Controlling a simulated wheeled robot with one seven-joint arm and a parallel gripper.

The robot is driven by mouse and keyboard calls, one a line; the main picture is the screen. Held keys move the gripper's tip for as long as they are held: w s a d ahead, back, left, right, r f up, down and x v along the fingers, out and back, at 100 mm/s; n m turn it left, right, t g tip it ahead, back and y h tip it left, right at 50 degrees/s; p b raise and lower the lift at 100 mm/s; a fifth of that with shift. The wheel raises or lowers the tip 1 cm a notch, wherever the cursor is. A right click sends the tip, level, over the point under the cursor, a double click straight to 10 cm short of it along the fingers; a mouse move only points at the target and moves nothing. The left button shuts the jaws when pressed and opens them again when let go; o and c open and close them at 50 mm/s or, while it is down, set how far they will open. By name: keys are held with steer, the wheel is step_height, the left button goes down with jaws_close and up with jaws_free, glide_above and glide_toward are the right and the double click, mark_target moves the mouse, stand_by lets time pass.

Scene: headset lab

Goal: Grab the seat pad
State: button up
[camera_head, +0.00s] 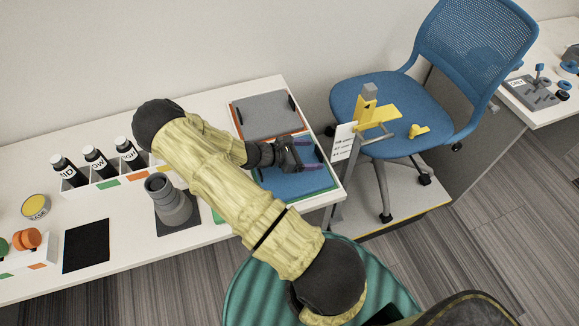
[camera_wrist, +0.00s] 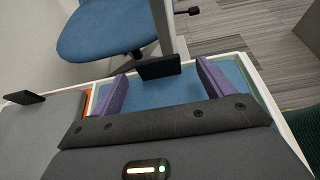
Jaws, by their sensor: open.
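A flat blue pad (camera_head: 290,187) lies in a green-edged place at the table's right end. A flat grey pad (camera_head: 263,114) with dark upright end tabs lies behind it in an orange-edged place. Which one is the seat pad is not marked. My gripper (camera_head: 309,155) is open over the right part of the blue pad. In the wrist view, its two purple fingers (camera_wrist: 161,78) are spread above the blue pad (camera_wrist: 165,94). A black upright tab (camera_wrist: 158,67) at the pad's far edge shows between the fingertips; contact cannot be told. My gripper hides part of the pad.
Several labelled bottles (camera_head: 98,160), a grey stepped cylinder (camera_head: 170,198) and a black mat (camera_head: 86,246) occupy the table's left.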

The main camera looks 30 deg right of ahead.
mark_target(318, 154)
steer(key=x, duration=0.3)
steer(key=shift+d+f+p, duration=0.15)
steer(key=shift+d+p, duration=0.15)
steer(key=c, duration=1.1)
